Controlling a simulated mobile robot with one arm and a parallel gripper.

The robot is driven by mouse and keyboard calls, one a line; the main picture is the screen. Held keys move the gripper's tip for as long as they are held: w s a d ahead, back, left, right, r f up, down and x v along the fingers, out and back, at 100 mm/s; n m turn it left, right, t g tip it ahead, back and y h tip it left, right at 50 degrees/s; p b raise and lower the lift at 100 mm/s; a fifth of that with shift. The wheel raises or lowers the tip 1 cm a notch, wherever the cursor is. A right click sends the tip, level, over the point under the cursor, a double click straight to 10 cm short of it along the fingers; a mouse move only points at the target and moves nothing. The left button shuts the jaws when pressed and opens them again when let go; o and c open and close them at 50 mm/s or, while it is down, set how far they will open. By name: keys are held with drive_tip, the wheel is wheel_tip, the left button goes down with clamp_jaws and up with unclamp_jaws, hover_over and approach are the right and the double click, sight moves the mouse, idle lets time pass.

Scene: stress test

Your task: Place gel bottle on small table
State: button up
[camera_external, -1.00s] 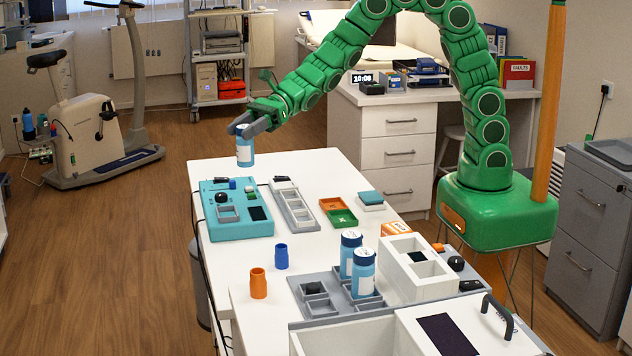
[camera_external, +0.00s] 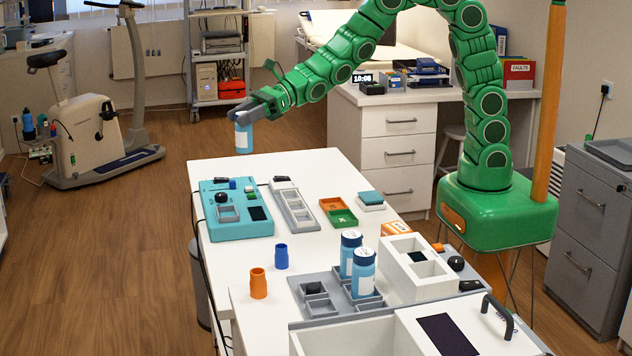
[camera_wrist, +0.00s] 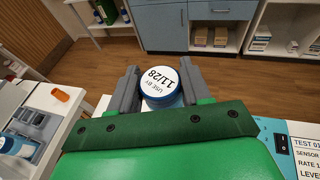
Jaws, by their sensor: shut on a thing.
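My gripper (camera_external: 241,114) is shut on a blue gel bottle (camera_external: 243,139) with a pale label. The bottle hangs upright near the far left end of the white table (camera_external: 300,165). It appears to be above the tabletop or its edge; I cannot tell which, nor the exact height. Two similar blue bottles (camera_external: 363,272) stand in a grey tray (camera_external: 325,283) on the nearer worktop. Which surface is the small table is unclear.
A teal device (camera_external: 236,224), a grey compartment tray (camera_external: 293,205) and orange and green trays (camera_external: 338,212) lie on the white table. Blue (camera_external: 281,257) and orange (camera_external: 258,283) cups stand nearer. The table's far end is clear. An exercise bike (camera_external: 90,130) stands left.

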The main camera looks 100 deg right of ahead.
wheel_tip(320, 180, up, 5)
drive_tip(key=shift+r, duration=0.1)
drive_tip(key=shift+w+a+r, duration=0.1)
drive_tip(key=shift+a, duration=0.5)
drive_tip(key=s+a+n+g+y, duration=0.2)
drive_tip(key=a+n+y, duration=0.1)
drive_tip(key=a, duration=0.9)
drive_tip(key=s+a+r+n+g+y, duration=0.1)
drive_tip(key=s+a+n+g+y, duration=0.1)
drive_tip(key=a, duration=0.9)
drive_tip(key=s+a+n+g+y, duration=0.1)
drive_tip(key=a+n+g+y, duration=0.15)
drive_tip(key=a, duration=0.95)
drive_tip(key=s+a+f+n+g+y, duration=0.1)
drive_tip(key=s+a+n+g, duration=0.3)
drive_tip(key=s+a, duration=0.8)
drive_tip(key=s+a+n+g+y, duration=0.2)
drive_tip(key=s+a+n+g, duration=0.15)
drive_tip(key=s+a, duration=0.9)
drive_tip(key=shift+w+a+f, duration=0.4)
drive_tip(key=shift+f, duration=2.9)
drive_tip(key=shift+w+a+f, duration=0.35)
drive_tip(key=shift+w+f, duration=0.1)
drive_tip(key=shift+f, duration=2.8)
drive_tip(key=shift+w+a+f, duration=0.4)
drive_tip(key=shift+f, duration=2.9)
drive_tip(key=shift+f, duration=0.1)
